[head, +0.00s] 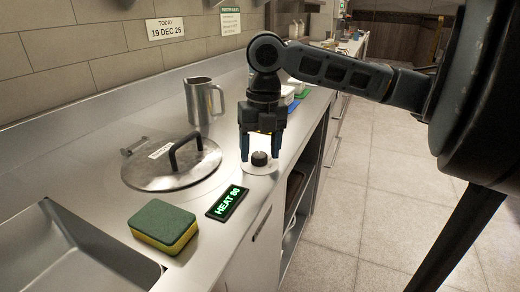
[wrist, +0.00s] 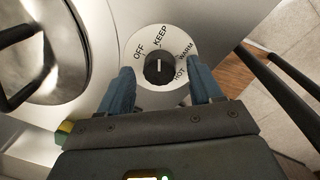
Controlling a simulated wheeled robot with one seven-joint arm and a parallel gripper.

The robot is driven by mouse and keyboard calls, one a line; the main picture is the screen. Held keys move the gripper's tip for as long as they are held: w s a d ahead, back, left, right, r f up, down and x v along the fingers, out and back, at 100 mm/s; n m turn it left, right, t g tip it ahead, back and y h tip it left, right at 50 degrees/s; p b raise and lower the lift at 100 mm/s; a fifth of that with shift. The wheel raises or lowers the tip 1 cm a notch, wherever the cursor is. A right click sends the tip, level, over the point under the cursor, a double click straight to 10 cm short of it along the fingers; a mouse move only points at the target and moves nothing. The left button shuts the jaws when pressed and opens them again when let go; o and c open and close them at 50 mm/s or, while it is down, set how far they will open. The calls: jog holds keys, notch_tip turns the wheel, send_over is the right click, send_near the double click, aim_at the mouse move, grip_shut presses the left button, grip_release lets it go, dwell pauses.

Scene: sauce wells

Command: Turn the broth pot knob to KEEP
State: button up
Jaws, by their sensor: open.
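The black knob (head: 259,159) sits on a round white dial (head: 261,169) at the counter's front edge. In the wrist view the dial (wrist: 151,41) reads OFF, KEEP, WARM and HOT. The white line on the knob (wrist: 159,66) runs upright in the picture, roughly in line with KEEP; I cannot tell which end is its pointer. My gripper (head: 261,152) is open above the dial, pointing down. In the wrist view its two blue fingers stand on either side of the knob, with gaps between. The lidded pot (head: 158,176) is set in the counter to the left.
A small display (head: 227,203) reads HEAT 80 in green. A green and yellow sponge (head: 162,226) lies near the sink (head: 70,245). A metal jug (head: 204,101) stands behind the pot. Open shelves lie under the counter; the floor at right is clear.

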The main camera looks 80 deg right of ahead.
aim_at(262, 155)
jog(key=r, duration=0.7)
jog(key=shift+s+d+r+p, duration=0.1)
jog(key=shift+s+r+p, duration=0.1)
jog(key=shift+p, duration=0.15)
